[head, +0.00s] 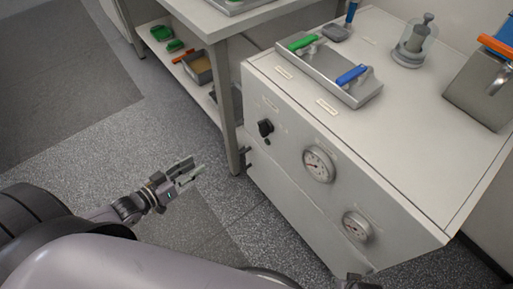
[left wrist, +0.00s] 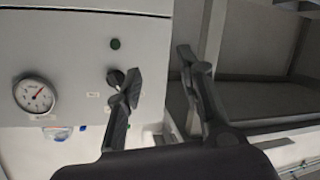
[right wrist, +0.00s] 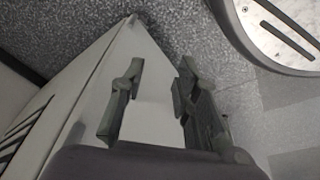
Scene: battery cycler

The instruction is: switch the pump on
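A black knob (head: 265,127) sits on the front panel of the white cabinet (head: 290,205), left of a round gauge (head: 319,165). I take it to be the pump switch; its label is too small to read. In the left wrist view, the knob (left wrist: 115,78) is partly hidden behind a finger, with a dark green round button or lamp (left wrist: 115,43) near it. My left gripper (head: 188,174) is open and empty, in front of the panel and apart from the knob. My right gripper (right wrist: 155,88) is open and empty, near a white cabinet surface.
A second gauge (head: 357,226) is lower right on the panel. On the cabinet top are a metal tray with a green handle (head: 302,42) and a blue handle (head: 351,75), and a glass jar (head: 415,45). A table (head: 228,100) stands left of the cabinet. The floor before the panel is clear.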

